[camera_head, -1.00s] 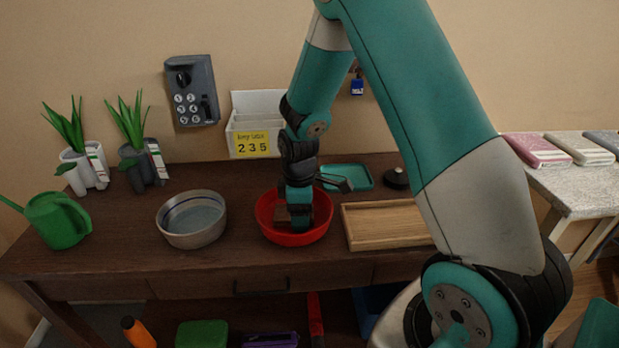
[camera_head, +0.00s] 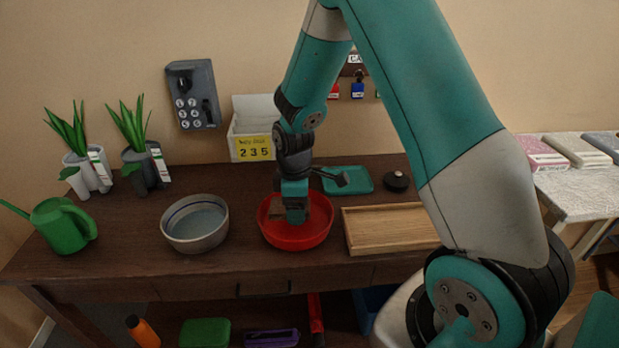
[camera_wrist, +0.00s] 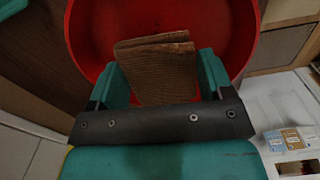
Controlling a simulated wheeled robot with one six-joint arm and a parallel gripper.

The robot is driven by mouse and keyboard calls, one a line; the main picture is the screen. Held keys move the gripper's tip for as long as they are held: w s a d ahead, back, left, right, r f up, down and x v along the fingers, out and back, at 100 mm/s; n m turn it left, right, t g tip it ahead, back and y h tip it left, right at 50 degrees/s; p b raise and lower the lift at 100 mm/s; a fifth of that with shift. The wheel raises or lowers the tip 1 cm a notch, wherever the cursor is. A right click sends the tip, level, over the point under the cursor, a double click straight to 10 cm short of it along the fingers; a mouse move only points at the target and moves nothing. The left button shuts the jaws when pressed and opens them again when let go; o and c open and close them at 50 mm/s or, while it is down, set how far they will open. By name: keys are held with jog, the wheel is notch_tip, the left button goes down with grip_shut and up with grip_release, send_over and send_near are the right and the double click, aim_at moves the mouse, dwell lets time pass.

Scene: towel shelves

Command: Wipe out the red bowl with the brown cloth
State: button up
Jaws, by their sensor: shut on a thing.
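The red bowl (camera_head: 310,235) stands on the dark wooden table, right of a grey bowl. It also shows in the wrist view (camera_wrist: 85,35), filling the top middle. My gripper (camera_head: 295,215) points down into the red bowl. In the wrist view my gripper (camera_wrist: 160,80) is shut on the folded brown cloth (camera_wrist: 156,62), which sits between the two teal fingers in front of the bowl's inside. A bit of the cloth (camera_head: 277,209) shows left of my gripper in the head view. Whether the cloth touches the bowl's floor is hidden.
A grey bowl with water (camera_head: 195,224) stands to the left, and a wooden tray (camera_head: 390,248) close to the right. A teal tray (camera_head: 350,181) lies behind. A green watering can (camera_head: 62,226) and potted plants stand at the far left.

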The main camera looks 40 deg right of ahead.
jog(key=shift+r+p, duration=1.75)
jog(key=shift+r, duration=0.6)
jog(key=shift+s, duration=0.1)
